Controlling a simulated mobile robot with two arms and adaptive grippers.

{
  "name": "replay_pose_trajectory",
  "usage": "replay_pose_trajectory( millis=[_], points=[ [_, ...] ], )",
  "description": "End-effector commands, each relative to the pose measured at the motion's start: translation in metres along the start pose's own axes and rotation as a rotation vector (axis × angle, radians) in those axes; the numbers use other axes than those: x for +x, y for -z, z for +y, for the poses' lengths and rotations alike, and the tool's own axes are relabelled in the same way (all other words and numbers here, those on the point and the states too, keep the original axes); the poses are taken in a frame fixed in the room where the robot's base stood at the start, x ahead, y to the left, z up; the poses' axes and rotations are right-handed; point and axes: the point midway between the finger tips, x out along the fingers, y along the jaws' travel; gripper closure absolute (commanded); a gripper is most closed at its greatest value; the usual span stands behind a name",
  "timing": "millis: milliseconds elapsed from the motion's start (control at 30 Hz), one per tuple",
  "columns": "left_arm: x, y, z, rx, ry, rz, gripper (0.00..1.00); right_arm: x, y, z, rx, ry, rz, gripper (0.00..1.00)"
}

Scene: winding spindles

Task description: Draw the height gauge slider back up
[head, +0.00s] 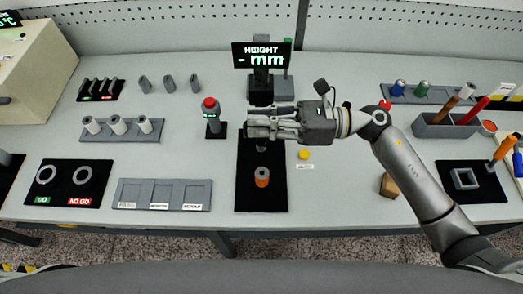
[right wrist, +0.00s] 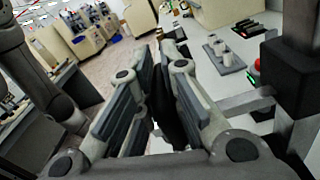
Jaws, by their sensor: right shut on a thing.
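The height gauge stands at the middle of the bench in the head view, with a display (head: 262,55) reading "HEIGHT - mm" and a black base plate (head: 262,200). My right gripper (head: 255,124) reaches in from the right, across the front of the gauge, and hides most of the slider. In the right wrist view its fingers are shut on a dark part, the height gauge slider (right wrist: 170,108). The gauge's dark column (right wrist: 301,65) stands to the right there. Below the gripper, a grey and orange cylinder (head: 262,178) stands on the plate, apart from the gripper. My left gripper is not in view.
A red-topped post (head: 211,118) stands close to the left of the gripper. A yellow button (head: 304,155) is right of the plate. A grey rack with cylinders (head: 122,131) and a three-part tray (head: 163,195) lie to the left. A tool holder (head: 445,126) stands at the right.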

Motion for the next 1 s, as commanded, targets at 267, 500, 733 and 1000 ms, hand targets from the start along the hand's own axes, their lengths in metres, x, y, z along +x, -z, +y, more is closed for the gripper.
replay_pose_trajectory(
  millis=[267, 500, 733, 1000],
  points=[
    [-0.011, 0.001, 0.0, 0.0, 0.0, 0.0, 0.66, 0.0, -0.021, 0.003, -0.003, 0.001, -0.002, 1.0],
    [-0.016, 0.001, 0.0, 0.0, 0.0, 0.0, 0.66, 0.0, -0.031, 0.005, -0.003, 0.002, -0.003, 1.0],
    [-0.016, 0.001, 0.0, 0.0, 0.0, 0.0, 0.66, 0.0, -0.034, 0.005, -0.004, 0.002, -0.007, 1.0],
    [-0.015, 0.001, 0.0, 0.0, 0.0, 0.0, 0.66, -0.001, -0.036, 0.005, -0.007, 0.003, -0.012, 0.72]
  ],
)
